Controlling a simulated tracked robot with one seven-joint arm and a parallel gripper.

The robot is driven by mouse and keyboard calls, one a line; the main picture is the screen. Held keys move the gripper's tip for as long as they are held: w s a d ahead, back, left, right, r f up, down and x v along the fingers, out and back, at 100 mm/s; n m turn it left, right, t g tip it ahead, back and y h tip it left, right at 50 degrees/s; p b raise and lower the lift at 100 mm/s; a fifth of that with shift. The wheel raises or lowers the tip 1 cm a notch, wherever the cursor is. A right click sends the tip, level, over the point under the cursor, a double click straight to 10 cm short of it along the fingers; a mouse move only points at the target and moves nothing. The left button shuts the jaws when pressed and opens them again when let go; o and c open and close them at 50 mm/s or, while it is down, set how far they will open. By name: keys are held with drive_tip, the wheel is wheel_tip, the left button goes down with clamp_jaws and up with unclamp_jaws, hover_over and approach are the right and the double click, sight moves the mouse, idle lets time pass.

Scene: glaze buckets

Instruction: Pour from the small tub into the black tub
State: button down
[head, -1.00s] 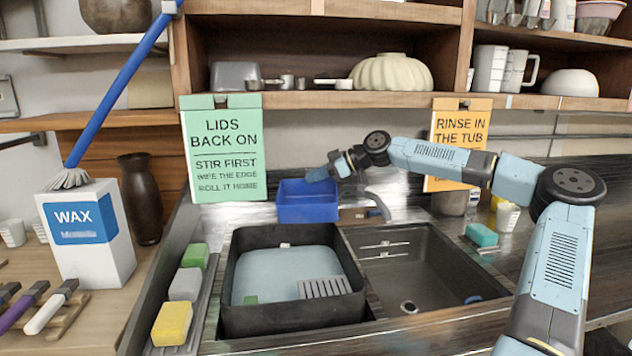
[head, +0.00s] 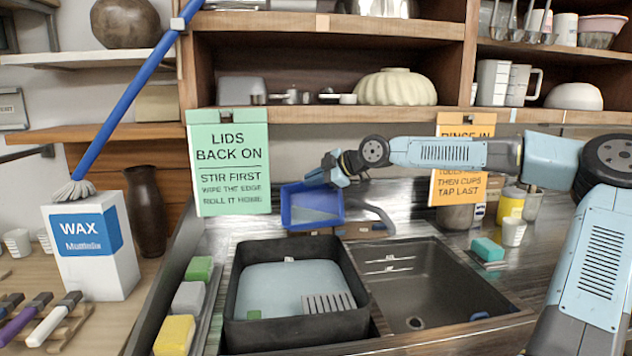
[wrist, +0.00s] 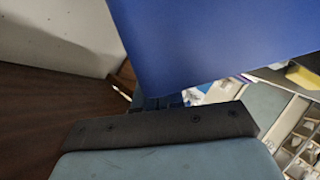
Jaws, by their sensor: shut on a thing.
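The small blue tub (head: 298,219) is held at the back of the counter, behind the black tub, and tips toward me so pale liquid shows inside it. In the wrist view the tub's blue wall (wrist: 220,45) fills the top, and the grip point is mostly hidden. No stream between the tubs is visible.
The sink basin (head: 430,285) is open right of the black tub. Green, grey and yellow sponges (head: 174,335) line its left. A teal sponge (head: 488,249) and cups (head: 513,231) stand at right.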

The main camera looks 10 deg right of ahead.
drive_tip(key=s, duration=0.1)
drive_tip(key=s+a+n+t, duration=0.1)
drive_tip(key=s+f+n+t, duration=0.1)
drive_tip(key=shift+a+h, duration=0.3)
drive_tip(key=shift+a, duration=0.05)
idle(0.5)
drive_tip(key=s+n+t, duration=0.1)
drive_tip(key=s+a+f+n, duration=0.1)
drive_tip(key=s+n, duration=0.1)
drive_tip(key=s+a+n+t, duration=0.1)
drive_tip(key=s, duration=0.1)
drive_tip(key=shift+a+f+n+t, duration=0.25)
drive_tip(key=shift+f+n+t, duration=0.05)
idle(1.0)
drive_tip(key=shift+w, duration=0.15)
idle(0.8)
